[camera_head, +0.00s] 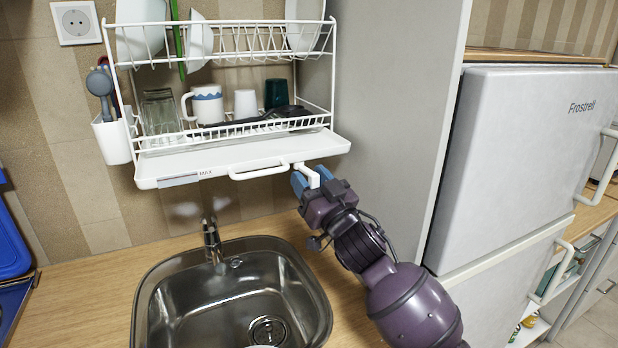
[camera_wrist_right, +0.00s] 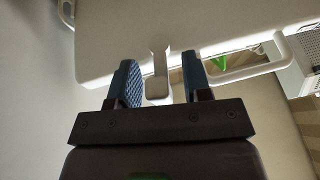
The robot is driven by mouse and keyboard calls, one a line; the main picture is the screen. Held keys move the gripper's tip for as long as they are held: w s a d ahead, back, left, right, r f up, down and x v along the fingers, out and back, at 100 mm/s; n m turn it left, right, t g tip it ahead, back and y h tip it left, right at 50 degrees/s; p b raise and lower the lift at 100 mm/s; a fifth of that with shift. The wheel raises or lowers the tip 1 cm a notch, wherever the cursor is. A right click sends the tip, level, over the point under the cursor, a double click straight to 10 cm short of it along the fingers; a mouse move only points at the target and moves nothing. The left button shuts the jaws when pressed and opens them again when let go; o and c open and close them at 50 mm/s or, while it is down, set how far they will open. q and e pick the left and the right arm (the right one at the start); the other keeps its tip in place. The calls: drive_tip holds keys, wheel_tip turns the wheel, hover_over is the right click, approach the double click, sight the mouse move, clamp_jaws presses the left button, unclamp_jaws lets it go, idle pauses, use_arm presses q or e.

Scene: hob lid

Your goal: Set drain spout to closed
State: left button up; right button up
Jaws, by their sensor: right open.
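The white drain spout (camera_head: 307,174) sticks out from the front edge of the drip tray (camera_head: 225,160) under the dish rack, right of the tray's handle. My right gripper (camera_head: 311,179) is at the spout with its blue fingers apart, one on each side. In the right wrist view the spout (camera_wrist_right: 159,72) lies between the open fingers (camera_wrist_right: 161,78), with gaps visible beside it. Whether either finger touches it I cannot tell. My left gripper is not in view.
The white wire dish rack (camera_head: 225,60) holds mugs, glasses and bowls above the tray. A steel sink (camera_head: 150,300) with a tap (camera_head: 212,243) lies below. A grey panel (camera_head: 385,110) and white fridge (camera_head: 520,170) stand close on the right.

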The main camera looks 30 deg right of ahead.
drive_tip(key=shift+w+r, duration=0.1)
drive_tip(key=shift+w, duration=0.2)
drive_tip(key=shift+c, duration=0.3)
clamp_jaws()
drive_tip(key=shift+d+r+n+g+y+p, duration=0.15)
drive_tip(key=shift+n+y+p, duration=0.2)
drive_tip(key=shift+y, duration=0.3)
drive_tip(key=shift+d+f+n+g+y+p, duration=0.15)
drive_tip(key=shift+n+y+p, duration=0.15)
drive_tip(key=shift+y, duration=0.35)
drive_tip(key=shift+a, duration=0.1)
drive_tip(key=shift+o, duration=0.3)
unclamp_jaws()
